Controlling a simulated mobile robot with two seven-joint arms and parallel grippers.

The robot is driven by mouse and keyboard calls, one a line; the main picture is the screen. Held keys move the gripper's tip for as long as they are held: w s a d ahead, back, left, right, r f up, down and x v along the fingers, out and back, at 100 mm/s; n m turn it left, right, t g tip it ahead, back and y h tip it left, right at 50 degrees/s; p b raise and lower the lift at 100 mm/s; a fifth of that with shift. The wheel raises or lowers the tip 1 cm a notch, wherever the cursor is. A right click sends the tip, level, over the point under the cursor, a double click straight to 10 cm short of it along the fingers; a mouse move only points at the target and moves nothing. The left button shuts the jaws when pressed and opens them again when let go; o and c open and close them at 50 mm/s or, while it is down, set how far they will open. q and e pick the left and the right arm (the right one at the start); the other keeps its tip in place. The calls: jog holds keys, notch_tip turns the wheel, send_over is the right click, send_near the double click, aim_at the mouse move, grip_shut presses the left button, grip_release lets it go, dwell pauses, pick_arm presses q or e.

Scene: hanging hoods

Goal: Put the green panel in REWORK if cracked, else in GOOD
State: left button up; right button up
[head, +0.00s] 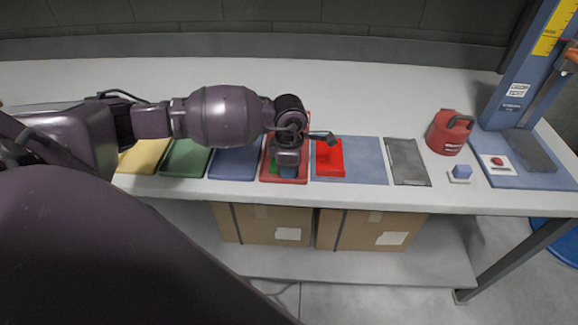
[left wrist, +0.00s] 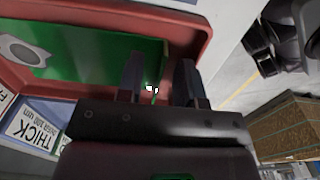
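The green panel (left wrist: 85,58) lies in a red tray (left wrist: 195,35) in the left wrist view. A grey oval patch (left wrist: 22,50) shows on it. I cannot make out a crack, and part of the panel is hidden by the gripper. In the head view only a bit of green (head: 273,168) shows beside the gripper. My left gripper (left wrist: 158,80) is over the tray near its rim, fingers apart, one over the green and one by the red rim. It also shows in the head view (head: 289,168). My right gripper is not in view. No REWORK or GOOD label is readable.
Yellow (head: 142,158), green (head: 186,158) and blue (head: 235,163) trays stand left of the red one. Right are a red block (head: 329,160) on a blue mat (head: 365,162), a grey plate (head: 408,163), a red can (head: 447,135) and a blue stand (head: 525,70).

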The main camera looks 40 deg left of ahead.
pick_arm(q)
notch_tip(320, 180, up, 11)
jog(key=s+d+f+n+h, duration=0.1)
jog(key=s+d+h, duration=0.1)
jog(key=d+h, duration=0.45)
jog(key=s+d+f+h, duration=0.1)
jog(key=s+d+h, duration=0.2)
jog(key=d, duration=0.6)
jog(key=d+r+n+t+h, duration=0.6)
jog(key=r+n+t+h, duration=0.3)
jog(key=n, duration=0.3)
jog(key=s+a+f+n+t+y, duration=0.1)
jog(key=a+f+n+t+y, duration=0.25)
jog(key=a+n+y, duration=0.6)
jog(key=s+a+f+n+t+y, duration=0.1)
jog(key=a+f+n+t+y, duration=0.3)
jog(key=n+y, duration=0.9)
jog(key=s+a+f+n+g+h, duration=0.2)
jog(key=s+f+n+g, duration=0.45)
jog(key=s, duration=0.45)
jog(key=s+a+f+n+g+h, duration=0.1)
jog(key=s+a+f+n+g, duration=0.1)
jog(key=s+f+n+g, duration=0.6)
jog(key=w+f+m+t, duration=0.3)
jog(key=w+f+t, duration=0.2)
jog(key=f+t, duration=0.3)
jog(key=shift+d+f+t+h+p, duration=0.2)
jog(key=shift+f+t+h+p, duration=0.15)
jog(key=shift+t, duration=0.25)
